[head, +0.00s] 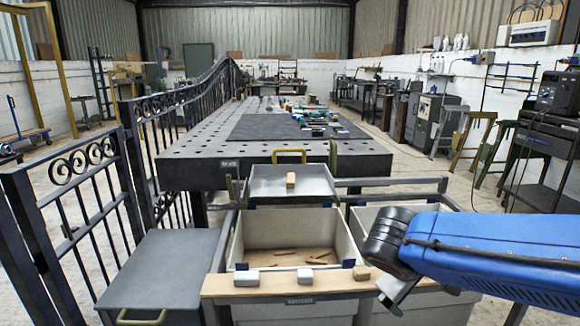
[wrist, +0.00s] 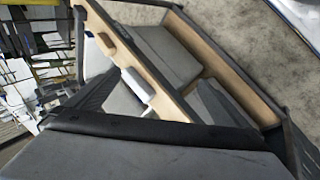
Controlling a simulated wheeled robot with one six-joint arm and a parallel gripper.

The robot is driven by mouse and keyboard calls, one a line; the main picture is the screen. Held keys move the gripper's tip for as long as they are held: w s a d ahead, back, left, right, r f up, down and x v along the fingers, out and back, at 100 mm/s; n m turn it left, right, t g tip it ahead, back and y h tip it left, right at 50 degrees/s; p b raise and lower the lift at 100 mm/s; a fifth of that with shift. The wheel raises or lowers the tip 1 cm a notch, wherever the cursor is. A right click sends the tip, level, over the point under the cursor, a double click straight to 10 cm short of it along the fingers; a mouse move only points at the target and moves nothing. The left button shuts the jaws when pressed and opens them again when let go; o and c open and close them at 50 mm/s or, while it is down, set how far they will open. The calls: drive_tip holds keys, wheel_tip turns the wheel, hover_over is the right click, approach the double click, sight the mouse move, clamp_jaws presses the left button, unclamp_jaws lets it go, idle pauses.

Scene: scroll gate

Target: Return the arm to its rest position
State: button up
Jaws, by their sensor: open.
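My blue arm reaches in from the right edge in the head view, ending in a dark rounded joint. Only a small grey part of my gripper (head: 398,292) shows below that joint, beside the right end of the wooden ledge. I see nothing held by my gripper.
The wooden ledge (head: 225,286) carries two white blocks (head: 246,278) (head: 305,275) and a wooden block (head: 361,273). Behind it is an open bin (head: 240,235) with brown scraps. A perforated table (head: 200,165) stands beyond. A black scrollwork gate (head: 85,160) stands left.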

drive_tip(key=s+d+f+m+y, duration=0.1)
drive_tip(key=s+m+y, duration=0.4)
drive_tip(key=s, duration=0.6)
drive_tip(key=shift+s+f+m+y, duration=0.25)
drive_tip(key=shift+m+y, duration=0.15)
drive_tip(key=shift+m, duration=0.1)
